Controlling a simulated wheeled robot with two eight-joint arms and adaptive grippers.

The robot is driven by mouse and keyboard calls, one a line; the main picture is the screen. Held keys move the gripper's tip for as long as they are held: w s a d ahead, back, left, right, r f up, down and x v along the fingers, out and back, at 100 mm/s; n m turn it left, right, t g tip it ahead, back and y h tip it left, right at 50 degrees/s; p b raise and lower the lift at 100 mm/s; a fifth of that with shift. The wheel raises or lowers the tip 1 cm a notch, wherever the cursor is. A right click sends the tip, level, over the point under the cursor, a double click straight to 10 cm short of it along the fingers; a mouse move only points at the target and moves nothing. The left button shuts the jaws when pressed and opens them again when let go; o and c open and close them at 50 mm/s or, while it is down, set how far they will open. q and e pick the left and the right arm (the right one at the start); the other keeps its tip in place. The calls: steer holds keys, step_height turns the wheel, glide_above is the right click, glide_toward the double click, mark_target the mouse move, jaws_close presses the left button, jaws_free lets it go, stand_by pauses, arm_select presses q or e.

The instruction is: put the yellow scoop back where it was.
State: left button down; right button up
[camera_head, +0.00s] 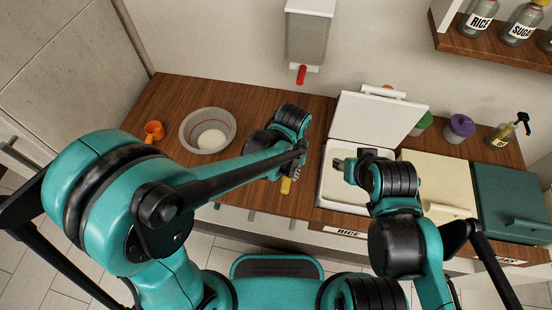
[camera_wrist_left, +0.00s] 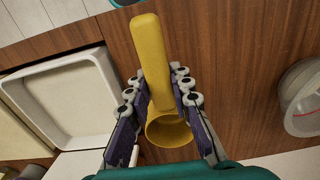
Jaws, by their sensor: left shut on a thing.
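The yellow scoop (camera_head: 286,186) shows only in part below my left gripper in the head view. In the left wrist view the yellow scoop (camera_wrist_left: 150,60) lies between the fingers of my left gripper (camera_wrist_left: 157,78), which is shut on it. Its round cup end is nearest the camera, and its handle points away. My left gripper (camera_head: 292,160) is over the wooden counter, left of the white RICE bin (camera_head: 341,207). The bin's lid (camera_head: 375,120) is raised. My right gripper (camera_head: 342,164) is over the bin's opening; its jaw state is unclear.
A grey bowl (camera_head: 187,132) with pale contents and an orange cup (camera_head: 153,131) stand on the counter's left. A cream bin (camera_head: 428,175) and a dark green bin (camera_head: 510,195) are closed at right. A dispenser (camera_head: 307,40) with a red spout hangs above.

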arm_select(q)
steer(key=w+a+f, duration=0.1)
steer(key=w, duration=0.1)
steer(key=w+a+f+b, duration=0.1)
steer(key=w+a+f, duration=0.1)
steer(key=w+a+f+b, duration=0.1)
steer(key=w+f, duration=0.1)
steer(key=w, duration=0.1)
steer(key=shift+w+a+f, duration=0.1)
steer(key=shift+a+f, duration=0.05)
steer(key=shift+f+b, duration=0.95)
steer(key=shift+f, duration=0.95)
steer(key=shift+f, duration=0.15)
steer(key=c, duration=1.3)
jaws_free()
steer(key=shift+c, duration=0.2)
